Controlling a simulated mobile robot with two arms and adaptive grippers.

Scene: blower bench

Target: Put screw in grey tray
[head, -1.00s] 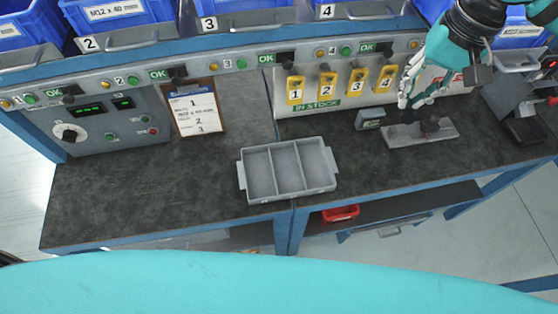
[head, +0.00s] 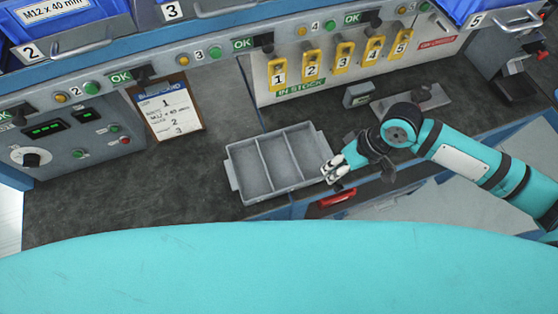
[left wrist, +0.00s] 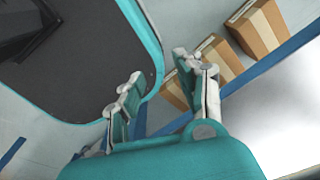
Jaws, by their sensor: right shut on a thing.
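The grey tray (head: 278,163) has three long compartments, which look empty, and sits on the dark bench top near its front edge. My right gripper (head: 329,168) is at the tray's right edge, with its fingers closed and pointing left towards the tray. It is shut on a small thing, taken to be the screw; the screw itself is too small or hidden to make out. My left gripper (left wrist: 158,74) shows only in the left wrist view, with its two fingers apart and nothing between them.
A clipboard (head: 168,112) lies left of the tray. Behind are yellow numbered tags (head: 311,64) and a panel of buttons. A small grey box (head: 358,95) and a metal plate (head: 412,100) lie to the right. A red bin (head: 338,197) is below the bench.

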